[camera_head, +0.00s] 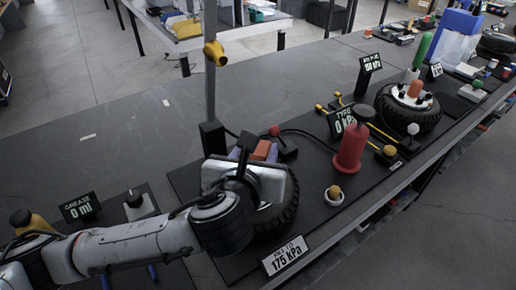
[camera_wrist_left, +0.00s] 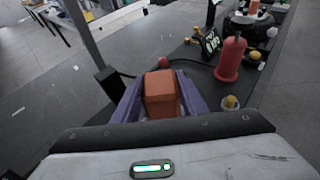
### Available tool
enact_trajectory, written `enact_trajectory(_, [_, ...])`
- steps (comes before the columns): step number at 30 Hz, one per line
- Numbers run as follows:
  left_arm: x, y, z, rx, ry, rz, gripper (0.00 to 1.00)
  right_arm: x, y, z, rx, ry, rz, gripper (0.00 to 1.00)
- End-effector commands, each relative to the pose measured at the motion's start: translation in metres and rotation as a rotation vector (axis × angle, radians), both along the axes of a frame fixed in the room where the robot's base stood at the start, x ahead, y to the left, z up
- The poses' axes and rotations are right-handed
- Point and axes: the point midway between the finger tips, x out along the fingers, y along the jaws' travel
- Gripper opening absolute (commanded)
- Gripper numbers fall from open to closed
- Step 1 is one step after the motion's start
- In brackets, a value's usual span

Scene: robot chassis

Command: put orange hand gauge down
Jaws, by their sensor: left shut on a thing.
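The orange hand gauge (camera_wrist_left: 162,92) is a blocky orange piece between the purple fingers of my left gripper (camera_wrist_left: 160,100) in the left wrist view. The gripper is shut on it. In the head view the gauge (camera_head: 262,150) shows only in part behind my left wrist, and the left gripper (camera_head: 265,152) is mostly hidden there. My left arm comes in from the lower left over a black tyre (camera_head: 287,207). I cannot tell whether the gauge touches anything below. My right gripper is not in view.
A red bottle-shaped piece (camera_head: 350,150) and a small yellow-topped cup (camera_head: 334,195) stand right of the tyre. A "175 kPa" sign (camera_head: 285,255) is in front. A second tyre (camera_head: 408,112) holds several coloured pieces. The grey table top (camera_head: 130,140) is clear at the left.

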Motion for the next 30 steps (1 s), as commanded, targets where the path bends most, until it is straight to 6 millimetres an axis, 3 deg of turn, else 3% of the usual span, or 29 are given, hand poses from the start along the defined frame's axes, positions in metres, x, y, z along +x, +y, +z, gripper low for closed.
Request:
enact_trajectory(1, [0.0,0.0,-0.001,0.001,0.001,0.001,0.44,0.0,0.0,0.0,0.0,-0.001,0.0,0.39])
enact_trajectory(4, [0.0,0.0,-0.001,0.001,0.001,0.001,0.58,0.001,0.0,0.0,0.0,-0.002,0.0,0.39])
enact_trajectory(14, [0.0,0.0,0.003,0.0,0.0,0.0,0.58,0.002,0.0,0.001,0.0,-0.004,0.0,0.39])
enact_trajectory(19, [-0.021,0.003,0.01,-0.001,0.0,-0.003,0.58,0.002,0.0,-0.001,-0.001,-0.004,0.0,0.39])
enact_trajectory(30, [-0.09,0.017,0.04,-0.001,0.001,-0.004,0.58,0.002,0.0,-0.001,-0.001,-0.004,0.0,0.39])
